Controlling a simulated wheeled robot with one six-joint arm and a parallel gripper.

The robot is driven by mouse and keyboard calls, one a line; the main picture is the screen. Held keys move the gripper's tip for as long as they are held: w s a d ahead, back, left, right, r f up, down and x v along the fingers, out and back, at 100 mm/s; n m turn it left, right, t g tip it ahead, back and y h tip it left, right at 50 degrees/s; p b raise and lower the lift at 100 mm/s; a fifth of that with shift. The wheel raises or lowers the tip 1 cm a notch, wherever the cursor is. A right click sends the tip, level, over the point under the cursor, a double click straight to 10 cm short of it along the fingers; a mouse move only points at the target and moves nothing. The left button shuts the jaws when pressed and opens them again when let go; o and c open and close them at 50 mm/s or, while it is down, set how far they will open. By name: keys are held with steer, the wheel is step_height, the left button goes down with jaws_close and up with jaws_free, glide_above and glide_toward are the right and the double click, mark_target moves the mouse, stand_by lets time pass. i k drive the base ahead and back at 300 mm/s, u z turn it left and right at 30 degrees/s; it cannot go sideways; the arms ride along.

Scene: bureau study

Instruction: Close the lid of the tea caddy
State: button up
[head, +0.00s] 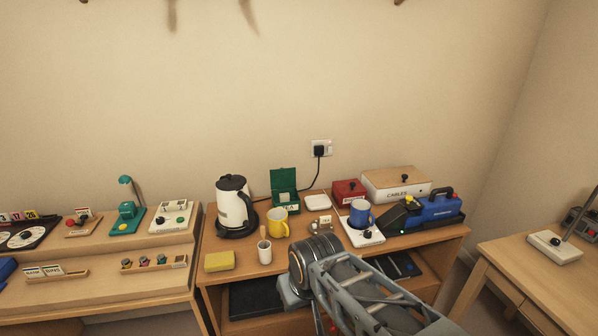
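The tea caddy (287,206) is a small green box on the wooden bureau in the head view, standing near the wall. Its green lid (284,179) is open and stands upright at the back. A pale label shows on the front of the caddy. My grey arm reaches in from the lower right, and its round joint is in front of the bureau's near edge, to the right of and nearer than the caddy. My gripper's fingers do not show. Nothing of mine is seen touching the lid.
A kettle (234,205) stands left of the caddy, and a yellow mug (278,223) is close in front. A small pot (265,252), a yellow sponge (219,261), a blue mug (360,213), a red box (348,192) and a cables box (397,185) also crowd the top. A cord rises behind to the socket (320,148).

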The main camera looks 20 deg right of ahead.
mark_target(282, 178)
steer(key=z, duration=0.4)
steer(key=i, duration=1)
steer(key=u, duration=0.05)
